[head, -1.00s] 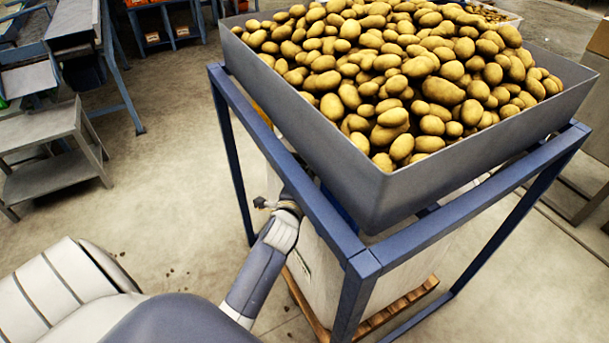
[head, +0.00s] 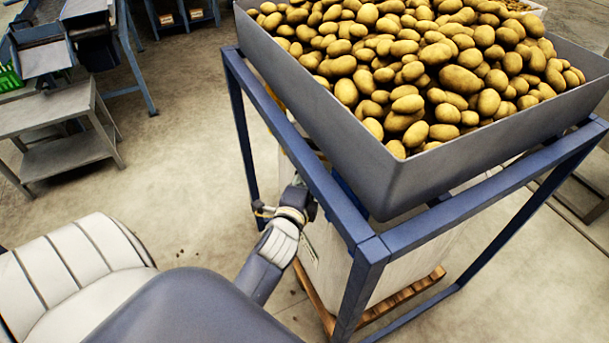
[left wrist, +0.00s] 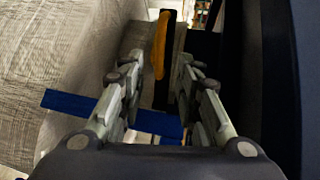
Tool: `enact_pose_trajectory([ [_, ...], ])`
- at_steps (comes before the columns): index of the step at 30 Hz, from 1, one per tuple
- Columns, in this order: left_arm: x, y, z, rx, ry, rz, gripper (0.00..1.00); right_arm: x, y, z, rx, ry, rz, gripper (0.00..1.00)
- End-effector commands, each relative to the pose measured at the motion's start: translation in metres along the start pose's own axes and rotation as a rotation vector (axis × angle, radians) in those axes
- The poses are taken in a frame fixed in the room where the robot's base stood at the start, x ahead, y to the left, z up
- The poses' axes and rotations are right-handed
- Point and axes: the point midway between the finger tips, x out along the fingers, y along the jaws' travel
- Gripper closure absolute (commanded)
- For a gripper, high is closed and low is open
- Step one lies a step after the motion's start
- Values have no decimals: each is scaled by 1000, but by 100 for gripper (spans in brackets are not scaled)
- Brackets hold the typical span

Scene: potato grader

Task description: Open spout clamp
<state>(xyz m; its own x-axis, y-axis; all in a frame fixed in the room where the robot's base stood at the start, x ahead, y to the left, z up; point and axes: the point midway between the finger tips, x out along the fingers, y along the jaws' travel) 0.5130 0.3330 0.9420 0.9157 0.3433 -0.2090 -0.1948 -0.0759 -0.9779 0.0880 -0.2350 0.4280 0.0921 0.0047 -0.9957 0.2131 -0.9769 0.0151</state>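In the left wrist view an orange handle (left wrist: 160,45) on a dark upright bar, which looks like the spout clamp's lever, stands ahead between the fingertips. My left gripper (left wrist: 159,62) is open, with one finger to each side of the handle and a gap visible on both sides. I cannot tell whether the handle is fully within the fingers' reach. In the head view my left gripper (head: 299,183) is under the near left rail of the hopper frame, partly hidden. The clamp is hidden there. My right gripper is in neither view.
A grey hopper (head: 330,120) full of potatoes sits on a blue frame (head: 300,160), close above my left arm. A pale bag (head: 335,265) on a wooden pallet (head: 400,300) stands below. A grey bench (head: 60,115) is at the left, with open floor between.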

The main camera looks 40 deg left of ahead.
Motion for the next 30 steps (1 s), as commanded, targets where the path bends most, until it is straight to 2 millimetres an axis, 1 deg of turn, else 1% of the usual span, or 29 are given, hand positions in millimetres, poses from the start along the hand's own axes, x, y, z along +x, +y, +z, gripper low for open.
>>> enact_pose_trajectory([
  [1,-10,1,0,-1,0,2,69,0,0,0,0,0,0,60],
  [3,-21,1,0,-2,-1,2,69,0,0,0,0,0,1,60],
  [6,-33,1,0,-2,0,2,69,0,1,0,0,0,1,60],
  [9,-41,0,0,-2,1,1,69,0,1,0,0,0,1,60],
  [13,-45,0,0,-2,0,0,69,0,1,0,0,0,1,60],
  [20,-45,0,0,-2,0,0,69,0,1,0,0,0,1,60],
  [23,-44,3,-2,-6,3,6,89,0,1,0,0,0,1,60],
  [24,-43,10,-3,-14,8,18,98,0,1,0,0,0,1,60],
  [26,-40,27,-9,-37,21,48,100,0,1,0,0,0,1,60],
  [29,-35,76,-24,-109,54,139,100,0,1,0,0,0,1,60],
  [30,-34,102,-31,-149,67,187,100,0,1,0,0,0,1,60],
])
